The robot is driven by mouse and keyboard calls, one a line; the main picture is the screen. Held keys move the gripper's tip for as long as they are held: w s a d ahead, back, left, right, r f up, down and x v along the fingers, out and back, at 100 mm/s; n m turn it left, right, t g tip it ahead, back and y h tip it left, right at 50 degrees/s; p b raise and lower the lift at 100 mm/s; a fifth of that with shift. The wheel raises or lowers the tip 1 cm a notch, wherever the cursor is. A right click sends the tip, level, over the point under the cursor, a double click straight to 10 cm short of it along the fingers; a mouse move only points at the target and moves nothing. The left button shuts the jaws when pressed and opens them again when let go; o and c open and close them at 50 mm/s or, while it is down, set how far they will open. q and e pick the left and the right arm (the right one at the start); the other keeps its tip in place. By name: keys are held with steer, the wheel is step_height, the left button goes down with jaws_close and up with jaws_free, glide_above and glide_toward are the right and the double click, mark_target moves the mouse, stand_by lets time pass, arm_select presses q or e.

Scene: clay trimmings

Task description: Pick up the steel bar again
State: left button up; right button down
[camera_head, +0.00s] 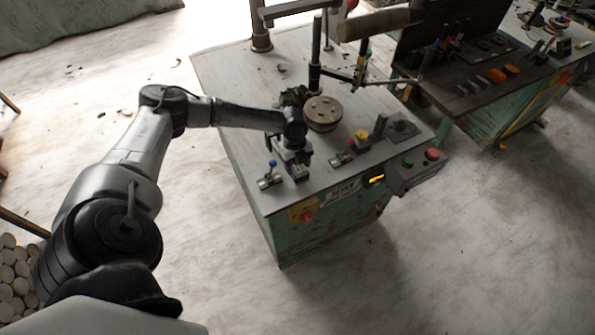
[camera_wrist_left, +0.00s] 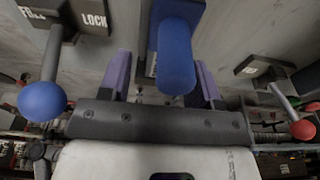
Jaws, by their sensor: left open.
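My left gripper (camera_head: 291,167) is over the near left part of the machine top in the head view. In the left wrist view the left gripper (camera_wrist_left: 162,82) is open, with one finger on each side of a rounded blue grip (camera_wrist_left: 176,58). I cannot tell whether the fingers touch it. The blue grip hides what lies behind it. I cannot pick out the steel bar for certain in either view. A dark upright post (camera_head: 315,68) stands behind the round disc (camera_head: 323,113). My right gripper is not in view.
A blue-knobbed lever (camera_wrist_left: 42,100) and a red-knobbed lever (camera_wrist_left: 301,128) flank the gripper. The green machine's top (camera_head: 225,75) is clear at the back left. A second bench (camera_head: 470,101) stands at right.

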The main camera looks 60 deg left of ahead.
arm_select(q)
steer(key=shift+d+f, duration=0.1)
steer(key=shift+f, duration=0.65)
steer(key=shift+r, duration=0.1)
jaws_close()
